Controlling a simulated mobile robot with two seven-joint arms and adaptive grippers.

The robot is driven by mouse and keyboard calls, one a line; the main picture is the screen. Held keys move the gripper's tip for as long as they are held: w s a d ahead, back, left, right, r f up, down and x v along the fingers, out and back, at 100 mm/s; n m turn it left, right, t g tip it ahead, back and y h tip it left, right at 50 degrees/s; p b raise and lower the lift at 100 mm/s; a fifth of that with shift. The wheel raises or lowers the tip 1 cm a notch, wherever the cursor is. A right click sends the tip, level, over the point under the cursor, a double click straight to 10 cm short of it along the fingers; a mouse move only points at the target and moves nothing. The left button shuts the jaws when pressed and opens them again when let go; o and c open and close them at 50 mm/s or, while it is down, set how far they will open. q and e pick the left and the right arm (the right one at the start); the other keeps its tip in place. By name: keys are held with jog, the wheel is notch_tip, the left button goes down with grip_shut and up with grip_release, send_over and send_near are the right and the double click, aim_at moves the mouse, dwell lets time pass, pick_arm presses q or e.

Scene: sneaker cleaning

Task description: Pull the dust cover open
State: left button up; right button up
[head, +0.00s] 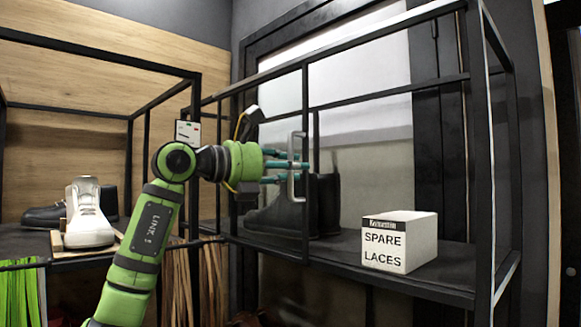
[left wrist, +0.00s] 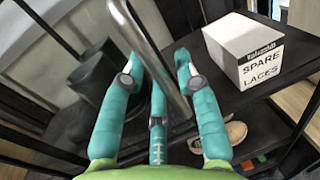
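The dust cover (head: 306,105) looks like a black-framed, see-through front panel on the shelf unit, with a vertical silver handle (head: 298,165) at its right edge. My left gripper (head: 300,166) is at the handle, with teal fingers above and below the middle of the bar. In the left wrist view the handle (left wrist: 150,50) runs between the spread fingers of the left gripper (left wrist: 160,66). The fingers look open around the bar; any light contact is unclear. My right gripper is in neither view.
A white spare laces box (head: 399,241) stands on the shelf (head: 440,275) right of the handle. Dark boots (head: 280,215) stand behind the panel. A white sneaker (head: 88,215) sits on the left shelf. Black frame posts (head: 482,170) bound the right side.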

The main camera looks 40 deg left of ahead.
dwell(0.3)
pick_arm(q)
jog(key=v, duration=1.2)
dwell(0.3)
